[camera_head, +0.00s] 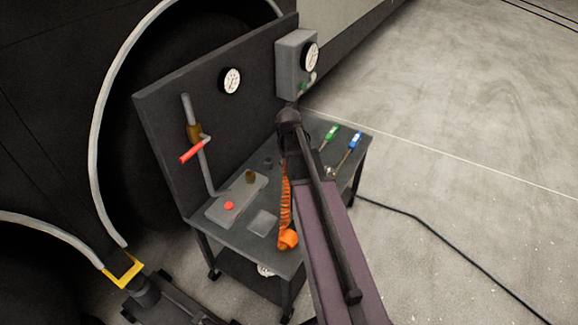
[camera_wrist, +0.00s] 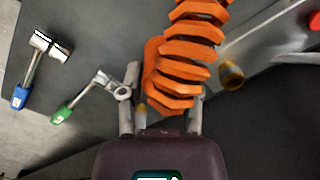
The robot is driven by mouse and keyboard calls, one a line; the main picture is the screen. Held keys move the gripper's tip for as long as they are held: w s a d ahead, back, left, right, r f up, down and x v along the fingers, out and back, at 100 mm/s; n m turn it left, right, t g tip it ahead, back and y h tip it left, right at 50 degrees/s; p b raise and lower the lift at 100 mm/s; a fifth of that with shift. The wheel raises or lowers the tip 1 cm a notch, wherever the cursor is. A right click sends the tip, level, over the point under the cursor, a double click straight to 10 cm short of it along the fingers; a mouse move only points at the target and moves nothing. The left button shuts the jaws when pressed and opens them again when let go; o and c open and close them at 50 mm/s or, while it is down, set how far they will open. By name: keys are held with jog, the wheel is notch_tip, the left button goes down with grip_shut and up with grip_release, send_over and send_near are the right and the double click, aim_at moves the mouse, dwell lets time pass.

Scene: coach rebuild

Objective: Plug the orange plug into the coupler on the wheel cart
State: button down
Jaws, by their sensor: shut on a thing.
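The wheel cart (camera_head: 210,232) stands beside the coach with a dark upright panel at its back. A brass coupler (camera_head: 250,177) stands on the grey plate on its top; in the wrist view a brass fitting (camera_wrist: 231,76) shows right of my fingers. My gripper (camera_wrist: 164,92) is shut on the orange plug (camera_wrist: 155,62), largely hidden behind its orange coiled hose. A small brass tip shows between the fingers. The plug is apart from the coupler. In the head view my arm hides the gripper; the orange coil (camera_head: 285,200) hangs left of it.
A red button (camera_head: 229,205) sits on the plate. A pipe with a red-handled valve (camera_head: 191,151) rises near the panel. Green-handled (camera_head: 330,134) and blue-handled (camera_head: 355,141) tools lie at the cart's right end. A gauge box (camera_head: 296,65) tops the panel. A black cable crosses open floor at right.

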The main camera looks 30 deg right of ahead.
jog(key=shift+r+p, duration=1.9)
jog(key=shift+r, duration=0.2)
jog(key=shift+w+a, duration=0.45)
jog(key=w+a+r+n+p, duration=0.1)
jog(key=w+a+n, duration=0.3)
jog(key=w+a, duration=0.4)
jog(key=shift+w+a+r+n, duration=0.2)
jog(key=shift+a+n, duration=0.1)
jog(key=shift+a, duration=0.8)
jog(key=shift+f, duration=0.15)
jog(key=shift+f+b, duration=2.3)
jog(key=shift+f, duration=0.05)
jog(key=shift+f+b, duration=1.55)
jog(key=shift+f, duration=0.05)
